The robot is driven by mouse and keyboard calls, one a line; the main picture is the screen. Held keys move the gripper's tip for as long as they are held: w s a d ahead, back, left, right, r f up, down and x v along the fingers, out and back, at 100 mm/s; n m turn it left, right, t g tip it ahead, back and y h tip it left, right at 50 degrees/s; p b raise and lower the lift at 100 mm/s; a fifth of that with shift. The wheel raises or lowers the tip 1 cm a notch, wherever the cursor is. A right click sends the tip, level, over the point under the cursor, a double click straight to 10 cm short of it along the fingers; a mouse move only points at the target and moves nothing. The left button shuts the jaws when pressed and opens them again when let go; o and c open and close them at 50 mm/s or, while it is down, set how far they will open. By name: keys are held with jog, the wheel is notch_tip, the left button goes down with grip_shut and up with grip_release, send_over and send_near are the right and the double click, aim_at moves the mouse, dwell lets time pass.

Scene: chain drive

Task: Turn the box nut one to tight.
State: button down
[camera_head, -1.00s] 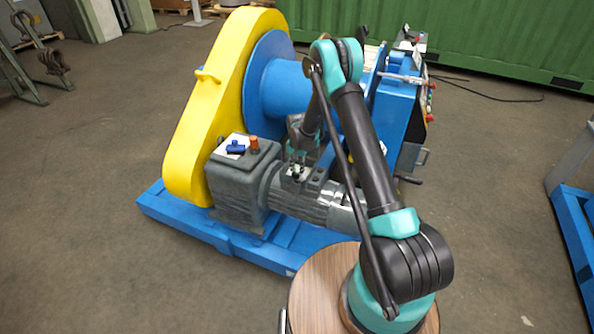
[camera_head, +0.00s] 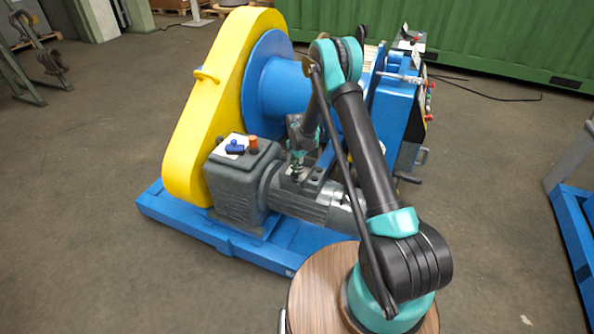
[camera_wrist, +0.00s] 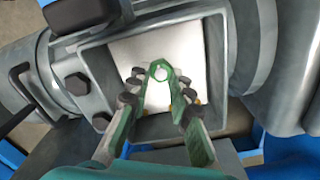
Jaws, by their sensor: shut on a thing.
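The box nut (camera_wrist: 160,69) is a small green hexagonal ring around a pale round stud end, over the bright floor of an open grey box (camera_wrist: 219,60) in the wrist view. My gripper (camera_wrist: 161,80) reaches down into the box from the near side. Its two green fingers converge on the nut, and their tips are shut on it from both sides. The fingertips hide part of the nut's near edge. In the head view my gripper (camera_head: 297,175) is at the box on top of the grey motor (camera_head: 300,204); the nut is too small to make out there.
The box walls stand close around my fingers. A dark lid-like block (camera_wrist: 80,17) and bolts (camera_wrist: 77,83) lie beside the box. The yellow chain guard (camera_head: 211,105), blue drum (camera_head: 272,88) and grey gearbox (camera_head: 237,188) stand left of my arm.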

dwell(0.3)
jog(key=c, duration=1.4)
grip_release()
jog(key=shift+o, duration=0.2)
jog(key=shift+r, duration=0.15)
notch_tip(320, 180, up, 12)
